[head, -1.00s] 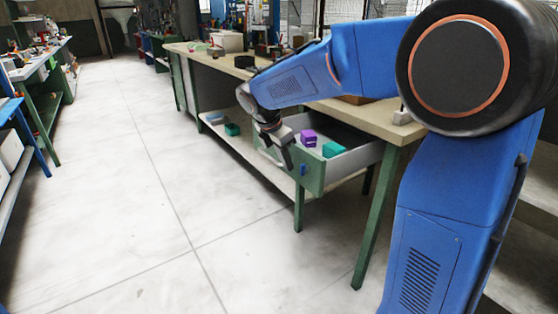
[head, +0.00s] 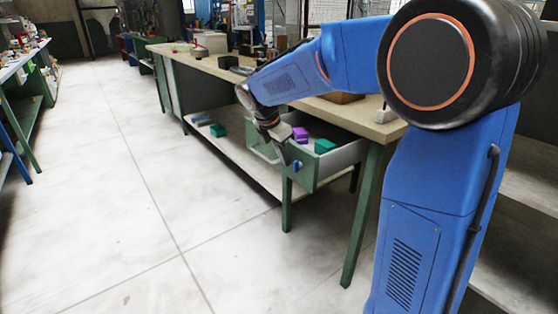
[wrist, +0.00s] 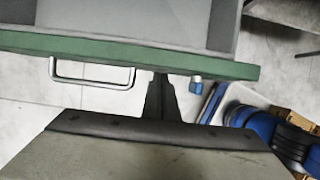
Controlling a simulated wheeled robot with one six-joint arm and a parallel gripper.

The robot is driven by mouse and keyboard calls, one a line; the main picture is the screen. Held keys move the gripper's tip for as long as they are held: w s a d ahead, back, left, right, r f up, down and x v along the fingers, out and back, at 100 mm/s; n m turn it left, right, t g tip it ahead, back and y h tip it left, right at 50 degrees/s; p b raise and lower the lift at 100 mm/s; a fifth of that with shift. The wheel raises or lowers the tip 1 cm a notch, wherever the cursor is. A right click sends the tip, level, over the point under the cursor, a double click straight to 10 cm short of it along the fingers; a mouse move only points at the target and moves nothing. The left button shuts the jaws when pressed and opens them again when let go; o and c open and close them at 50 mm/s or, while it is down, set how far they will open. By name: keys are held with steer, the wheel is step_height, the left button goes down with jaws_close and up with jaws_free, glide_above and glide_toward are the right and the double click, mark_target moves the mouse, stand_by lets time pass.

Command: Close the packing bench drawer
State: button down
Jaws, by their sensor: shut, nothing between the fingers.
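The packing bench drawer (head: 340,162) stands open, sticking out from under the bench top. Its green front shows in the wrist view (wrist: 215,66), with a metal bar handle (wrist: 92,84) on the left and a small blue tab (wrist: 196,82) on the right. Purple (head: 300,134) and teal (head: 324,146) blocks lie inside it. My gripper (head: 283,160) is shut and empty, in front of the drawer front. In the wrist view its fingertips (wrist: 160,76) point at the front between handle and tab, at or very near its face; contact cannot be told.
The bench top (head: 350,112) lies above the drawer, and a green bench leg (head: 362,215) stands at the right. A lower shelf (head: 228,152) holds a teal block and a blue-grey item. The pale floor (head: 110,190) left of the bench is clear.

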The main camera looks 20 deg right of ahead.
mark_target(332, 144)
steer(key=w+d, duration=0.2)
steer(key=d, duration=0.5)
steer(key=w+d, duration=0.2)
steer(key=d, duration=0.5)
steer(key=w+d, duration=0.3)
steer(key=d, duration=0.4)
steer(key=shift+d, duration=0.2)
steer(key=shift+w+d+r, duration=0.1)
steer(key=shift+d, duration=0.35)
